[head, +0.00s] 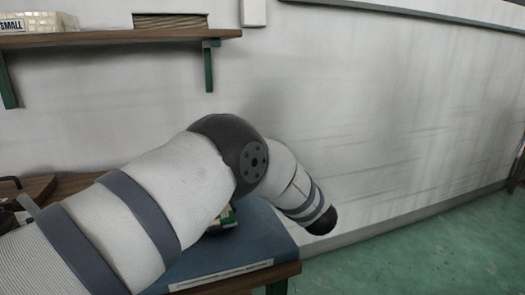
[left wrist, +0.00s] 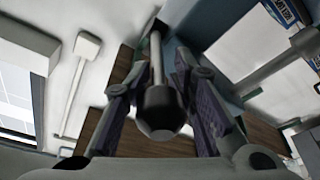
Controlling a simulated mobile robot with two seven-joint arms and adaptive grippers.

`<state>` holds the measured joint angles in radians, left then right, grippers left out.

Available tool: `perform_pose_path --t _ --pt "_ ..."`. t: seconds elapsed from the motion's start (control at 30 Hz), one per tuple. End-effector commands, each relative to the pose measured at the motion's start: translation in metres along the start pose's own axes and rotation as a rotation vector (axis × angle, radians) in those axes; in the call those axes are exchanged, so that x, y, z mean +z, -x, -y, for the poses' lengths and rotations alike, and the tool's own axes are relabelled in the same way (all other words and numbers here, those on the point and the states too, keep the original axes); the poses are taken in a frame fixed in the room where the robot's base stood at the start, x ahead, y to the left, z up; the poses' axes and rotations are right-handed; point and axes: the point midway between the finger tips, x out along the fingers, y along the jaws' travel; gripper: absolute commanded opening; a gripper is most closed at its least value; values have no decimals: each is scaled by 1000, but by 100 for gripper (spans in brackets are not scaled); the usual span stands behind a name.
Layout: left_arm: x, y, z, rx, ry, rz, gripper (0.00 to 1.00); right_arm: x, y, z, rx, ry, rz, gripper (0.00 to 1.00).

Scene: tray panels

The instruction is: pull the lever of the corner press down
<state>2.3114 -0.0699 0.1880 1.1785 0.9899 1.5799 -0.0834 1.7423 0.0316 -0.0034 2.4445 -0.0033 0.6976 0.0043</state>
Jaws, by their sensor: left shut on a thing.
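The lever (left wrist: 157,50) shows in the left wrist view as a pale metal rod ending in a dark rounded knob (left wrist: 163,112). My left gripper (left wrist: 160,72) is shut on the lever, one finger on each side of it near the knob. In the head view my left arm comes in from the left and bends in the middle, and its gripper does not show. The lever and the press cannot be made out in the head view. My right gripper is in neither view.
A blue flat object (head: 240,246) with a white label strip lies on the wooden bench, partly behind my arm. A wall shelf (head: 120,37) on green brackets holds boxes at upper left. Green floor (head: 420,255) at right is clear.

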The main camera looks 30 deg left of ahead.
Motion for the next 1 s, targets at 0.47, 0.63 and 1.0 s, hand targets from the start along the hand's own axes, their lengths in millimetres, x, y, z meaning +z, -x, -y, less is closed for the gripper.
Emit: perform_pose_path --t 0.47,0.63,1.0 --pt "18 7 15 -19 -27 39 0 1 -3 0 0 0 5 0" --pt "18 7 15 -19 -27 38 0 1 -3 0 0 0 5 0" --pt "12 4 11 -13 -20 26 34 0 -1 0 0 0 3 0"
